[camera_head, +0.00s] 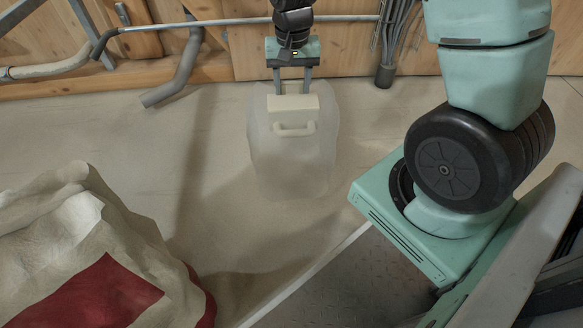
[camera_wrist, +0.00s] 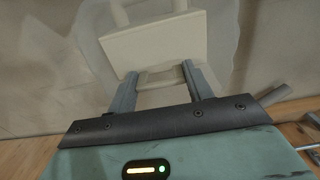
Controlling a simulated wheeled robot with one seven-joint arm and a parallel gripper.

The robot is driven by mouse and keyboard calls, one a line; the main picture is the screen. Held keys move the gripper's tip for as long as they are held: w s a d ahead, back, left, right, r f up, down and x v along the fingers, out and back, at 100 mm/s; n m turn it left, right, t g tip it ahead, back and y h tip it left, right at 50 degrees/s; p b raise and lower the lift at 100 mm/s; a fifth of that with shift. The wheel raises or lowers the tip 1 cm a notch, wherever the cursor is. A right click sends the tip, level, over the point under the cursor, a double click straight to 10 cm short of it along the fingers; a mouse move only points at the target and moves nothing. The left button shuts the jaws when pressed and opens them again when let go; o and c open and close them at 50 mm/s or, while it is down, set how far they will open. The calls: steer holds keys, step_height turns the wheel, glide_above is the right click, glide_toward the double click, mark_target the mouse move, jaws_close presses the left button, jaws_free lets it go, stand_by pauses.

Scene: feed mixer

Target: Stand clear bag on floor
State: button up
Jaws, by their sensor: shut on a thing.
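The clear bag (camera_head: 293,165) is a translucent, pale bag with a cream block and handles at its top. It hangs roughly upright in the middle of the head view. My gripper (camera_head: 293,92) is above it, with both fingers pointing down at the bag's top. In the wrist view my gripper (camera_wrist: 160,85) is shut on a cream handle of the clear bag (camera_wrist: 222,35). A second cream handle faces the head camera. I cannot tell whether the bag's bottom touches the floor (camera_head: 215,140).
A large beige and red sack (camera_head: 75,235) fills the lower left. A dark metal plate (camera_head: 345,285) lies at the lower right. Pipes (camera_head: 180,75) and a holder with rods (camera_head: 385,72) stand by the wooden wall (camera_head: 345,50). The floor around the bag is clear.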

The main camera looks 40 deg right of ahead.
step_height(320, 180, down, 10)
steer(key=b, duration=0.5)
steer(key=shift+r+b, duration=0.2)
steer(key=shift+b, duration=0.2)
steer(key=shift+f, duration=0.2)
steer(key=o, duration=1)
steer(key=shift+r, duration=0.15)
